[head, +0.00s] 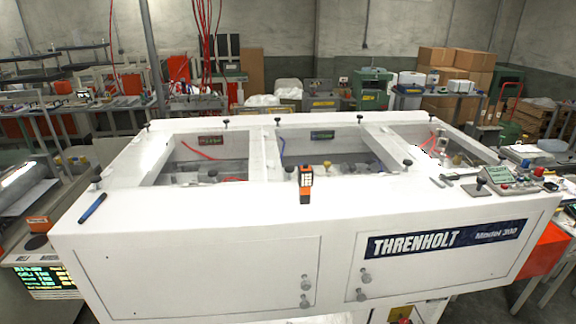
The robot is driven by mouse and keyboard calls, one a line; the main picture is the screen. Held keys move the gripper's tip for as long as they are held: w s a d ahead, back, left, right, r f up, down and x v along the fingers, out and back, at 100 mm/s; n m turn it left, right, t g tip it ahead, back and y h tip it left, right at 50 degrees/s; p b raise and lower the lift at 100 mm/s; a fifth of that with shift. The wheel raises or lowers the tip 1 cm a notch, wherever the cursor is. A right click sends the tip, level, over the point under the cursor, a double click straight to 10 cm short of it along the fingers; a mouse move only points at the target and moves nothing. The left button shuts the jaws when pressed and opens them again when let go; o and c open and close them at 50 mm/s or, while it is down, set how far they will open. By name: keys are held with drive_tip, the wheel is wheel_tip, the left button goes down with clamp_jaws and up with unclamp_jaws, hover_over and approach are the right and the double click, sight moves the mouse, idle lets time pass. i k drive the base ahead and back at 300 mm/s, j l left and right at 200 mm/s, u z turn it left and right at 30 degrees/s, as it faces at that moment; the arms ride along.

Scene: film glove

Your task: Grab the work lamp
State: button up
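A small orange and black handheld item with pale spots on its face, which looks like the work lamp (305,184), is on the white top of the large machine (230,207). It sits near the middle of the front rim, just in front of the central opening. It appears upright or nearly so, and nothing covers it. My gripper is not in view.
A blue pen-like item (92,207) lies on the machine's top at the left. Black knobs stick up along the rim, and a yellow-topped knob (327,165) is close behind the lamp. A control panel (503,179) stands at the right. The front rim beside the lamp is clear.

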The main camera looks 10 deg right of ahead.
sight(305, 178)
drive_tip(key=i+j, duration=1.3)
drive_tip(key=j, duration=0.15)
